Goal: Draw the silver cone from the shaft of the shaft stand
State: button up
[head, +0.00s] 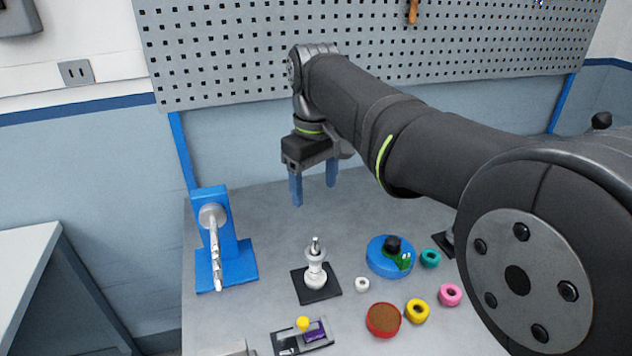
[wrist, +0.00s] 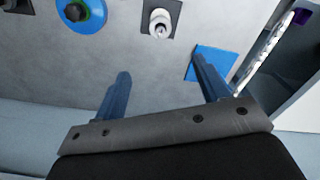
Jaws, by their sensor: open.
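An upright shaft stand with a black square base (head: 325,293) stands mid-table. A pale silver, stepped piece, seemingly the silver cone (head: 316,276), sits around its shaft (head: 316,245), whose tip shows above. In the wrist view the silver cone (wrist: 157,25) appears at the top middle, seen from above; its exact shape is too small to tell. My gripper (head: 312,202) is open and empty, with two blue fingers pointing down. It is above the back of the table, behind and higher than the stand. The wrist view shows the fingers (wrist: 165,82) apart with nothing between them.
A blue bracket (head: 223,255) with a long silver rod (head: 215,262) stands at left. Right of the stand are a white ring (head: 362,284), a blue disc (head: 378,263) with a black knob, a red round dish (head: 383,334) and several coloured rings. A small tray (head: 287,340) lies in front.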

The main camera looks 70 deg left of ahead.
aim_at(315, 248)
notch_tip(315, 248, down, 18)
jog(key=m, duration=0.8)
jog(key=shift+r, duration=0.2)
jog(key=c, duration=1.1)
jog(key=shift+r, duration=1.9)
jog(key=shift+r, duration=1.65)
jog(key=shift+r, duration=0.15)
